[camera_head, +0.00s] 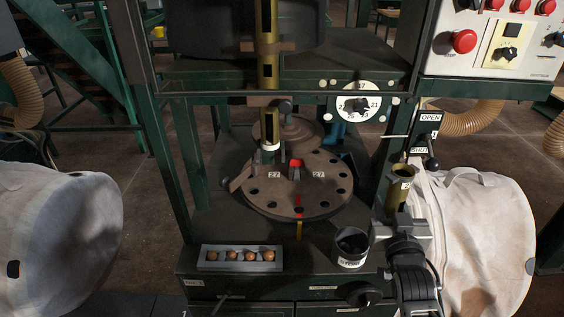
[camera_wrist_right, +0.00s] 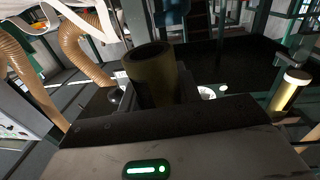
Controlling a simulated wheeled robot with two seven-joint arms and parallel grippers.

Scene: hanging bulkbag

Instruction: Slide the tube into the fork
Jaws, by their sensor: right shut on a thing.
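My right gripper (camera_head: 398,208) is shut on an olive-brass tube (camera_head: 400,184), held nearly upright at the right, in front of the white bag. The tube shows its open dark top in the right wrist view (camera_wrist_right: 152,75), between the fingers. The held tube is apart from the central column (camera_head: 268,72). A brown bracket (camera_head: 268,47) grips the column above, and a small bracket sits lower, by a dark knob (camera_head: 285,107). I cannot tell which part is the fork. A similar tube with a white lower band (camera_head: 270,128) stands over the disc. My left gripper is out of view.
A round disc with holes (camera_head: 300,195) fills the bench middle. A numbered dial (camera_head: 359,106) and an open/shut lever (camera_head: 430,145) are at the right. White bags flank the bench.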

